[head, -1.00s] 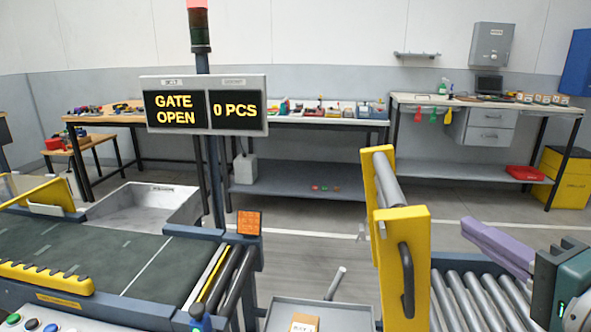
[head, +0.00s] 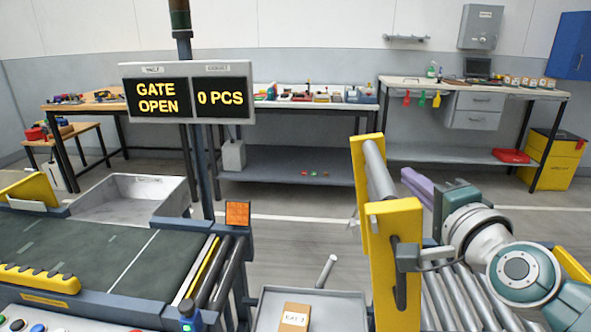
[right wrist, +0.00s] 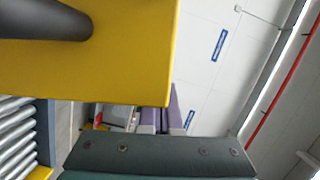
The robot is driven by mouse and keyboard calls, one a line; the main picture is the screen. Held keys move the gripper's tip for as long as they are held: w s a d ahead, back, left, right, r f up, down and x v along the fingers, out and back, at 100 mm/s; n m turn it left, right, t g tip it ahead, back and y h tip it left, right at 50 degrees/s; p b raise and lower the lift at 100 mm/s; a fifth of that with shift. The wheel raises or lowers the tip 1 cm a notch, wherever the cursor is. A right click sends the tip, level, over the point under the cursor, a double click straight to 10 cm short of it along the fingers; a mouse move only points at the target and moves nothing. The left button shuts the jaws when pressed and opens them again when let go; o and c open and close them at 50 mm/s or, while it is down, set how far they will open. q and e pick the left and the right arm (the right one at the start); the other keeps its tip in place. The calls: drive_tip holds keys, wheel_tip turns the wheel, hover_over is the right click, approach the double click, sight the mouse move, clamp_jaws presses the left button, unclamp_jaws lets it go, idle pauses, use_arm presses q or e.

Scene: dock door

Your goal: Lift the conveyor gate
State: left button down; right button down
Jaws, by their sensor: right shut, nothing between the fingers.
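The yellow conveyor gate (head: 375,210) stands upright in the head view, with a grey roller (head: 378,168) along it. The sign (head: 187,95) reads "GATE OPEN" and "0 PCS". My right gripper (head: 407,178), with purple fingers, is shut and empty, just right of the gate's upper part. In the right wrist view its fingers (right wrist: 166,118) show below the large yellow gate face (right wrist: 110,65). My left gripper is out of view.
A dark belt conveyor (head: 100,250) with a control panel lies at left; a roller conveyor (head: 455,300) lies right of the gate. A grey tray (head: 345,310) holding a labelled box (head: 294,317) is between them. Workbenches (head: 300,102) line the back, beyond open floor.

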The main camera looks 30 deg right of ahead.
sight(386, 192)
drive_tip(key=shift+w+a, duration=0.15)
drive_tip(key=shift+a, duration=0.1)
drive_tip(key=shift+w+a, duration=0.2)
drive_tip(key=shift+a, duration=0.05)
drive_tip(key=shift+n+g, duration=0.3)
drive_tip(key=shift+n, duration=0.4)
drive_tip(key=a, duration=0.1)
drive_tip(key=w+a+p, duration=0.1)
drive_tip(key=w+a, duration=0.1)
drive_tip(key=shift+w+a+f+p, duration=0.15)
drive_tip(key=shift+a+f+p, duration=0.05)
drive_tip(key=shift+f+p, duration=0.1)
drive_tip(key=shift+w+a+f, duration=0.1)
drive_tip(key=shift+a+f, duration=0.05)
